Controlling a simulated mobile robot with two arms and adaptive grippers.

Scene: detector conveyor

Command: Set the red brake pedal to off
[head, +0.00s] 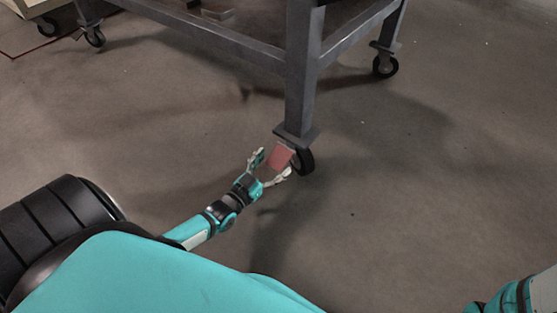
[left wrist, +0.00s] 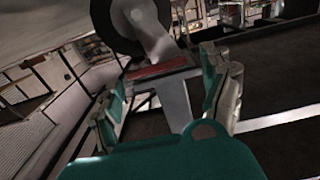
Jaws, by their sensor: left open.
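The red brake pedal (head: 280,156) is on the caster wheel (head: 303,162) under the near leg of a grey metal frame. My left gripper (head: 272,164) is open, with its fingers on either side of the pedal in the head view. In the left wrist view the red pedal (left wrist: 160,69) lies just beyond and between the spread fingertips of the left gripper (left wrist: 174,88). I cannot tell whether a finger touches it. The black caster wheel shows behind it (left wrist: 138,22). My right gripper is not in view.
The grey frame's leg (head: 300,80) rises above the pedal, with low rails running off to both sides. Other casters (head: 385,66) stand farther back. The concrete floor (head: 400,190) around the near caster is clear.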

